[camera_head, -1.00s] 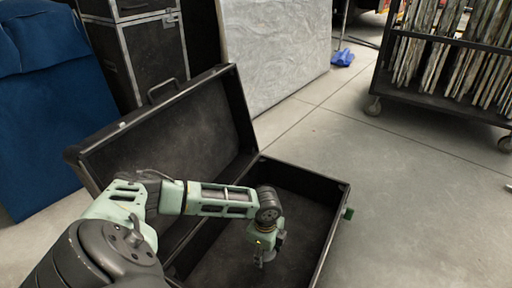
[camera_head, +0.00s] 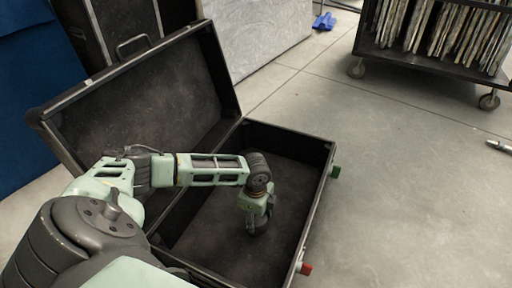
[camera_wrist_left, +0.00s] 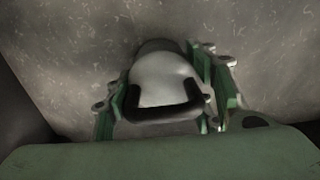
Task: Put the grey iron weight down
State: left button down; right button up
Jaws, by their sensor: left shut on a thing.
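My left gripper (camera_head: 258,226) reaches down inside the open black case (camera_head: 318,200), over its floor. In the left wrist view the gripper (camera_wrist_left: 165,105) is shut on the grey iron weight (camera_wrist_left: 160,78). The weight is a rounded grey body with a dark handle, and it sits between the green fingers. In the head view the weight (camera_head: 259,228) shows only as a small dark shape under the gripper. I cannot tell whether it touches the case floor. My right gripper is not in view.
The case lid (camera_head: 140,105) stands open at the left. A wheeled rack (camera_head: 430,60) stands at the back right, and a blue cloth (camera_head: 323,21) lies on the floor. A small light object (camera_head: 499,146) lies at the far right.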

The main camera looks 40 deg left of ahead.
pick_arm(q)
jog(key=shift+w+r, duration=0.1)
jog(key=shift+w, duration=0.05)
jog(key=c, duration=0.8)
grip_release()
